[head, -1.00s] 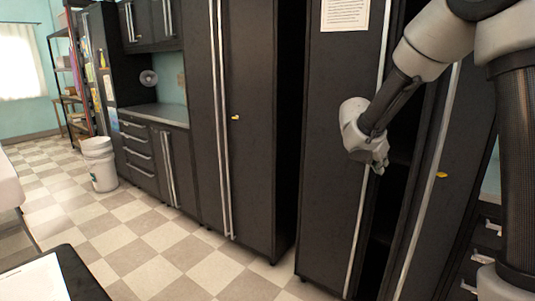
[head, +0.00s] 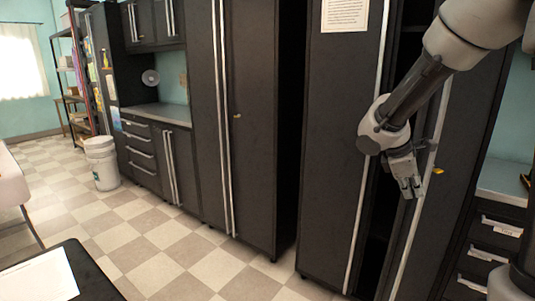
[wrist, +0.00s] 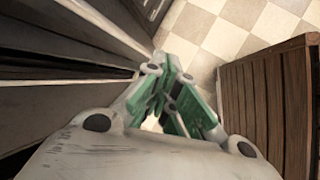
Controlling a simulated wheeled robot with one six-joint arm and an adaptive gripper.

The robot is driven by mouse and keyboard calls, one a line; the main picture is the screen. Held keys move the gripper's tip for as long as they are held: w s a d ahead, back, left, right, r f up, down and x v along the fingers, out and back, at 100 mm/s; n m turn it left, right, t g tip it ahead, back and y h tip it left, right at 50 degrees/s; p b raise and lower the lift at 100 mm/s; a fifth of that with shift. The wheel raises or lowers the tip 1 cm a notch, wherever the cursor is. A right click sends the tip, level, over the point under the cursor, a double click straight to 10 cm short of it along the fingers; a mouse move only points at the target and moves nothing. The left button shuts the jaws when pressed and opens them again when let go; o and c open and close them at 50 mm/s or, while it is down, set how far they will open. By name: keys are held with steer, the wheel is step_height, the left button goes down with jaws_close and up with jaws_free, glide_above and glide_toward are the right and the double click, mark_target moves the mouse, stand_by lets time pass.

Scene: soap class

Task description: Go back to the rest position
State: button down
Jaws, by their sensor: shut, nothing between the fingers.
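My gripper (head: 409,187) is in front of the tall dark cabinet (head: 335,130) on the right in the head view. It is shut and empty, with its fingers pointing down beside the long silver handle of the cabinet's right door (head: 459,130). That door stands partly open, with a dark gap to the left of it. I cannot tell whether the fingers touch the handle. In the wrist view my gripper (wrist: 168,112) shows green fingers drawn together, with the checkered floor beyond them.
Another tall dark cabinet (head: 250,110) stands to the left. A white bucket (head: 103,165) stands on the checkered floor (head: 165,245), which is clear in the middle. A dark table (head: 85,272) with a white sheet is at lower left. A brown slatted wooden piece (wrist: 265,100) is at right in the wrist view.

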steer(key=s+a+r+m+t+y, duration=0.1)
steer(key=s+r+m+y, duration=0.2)
steer(key=s+m, duration=0.3)
steer(key=s+a+r+m+t+y, duration=0.1)
steer(key=s+r+m, duration=0.4)
steer(key=s, duration=1)
steer(key=shift+a+r+m+t+y, duration=0.2)
steer(key=shift+m+t+y, duration=0.4)
steer(key=shift+m+y, duration=0.35)
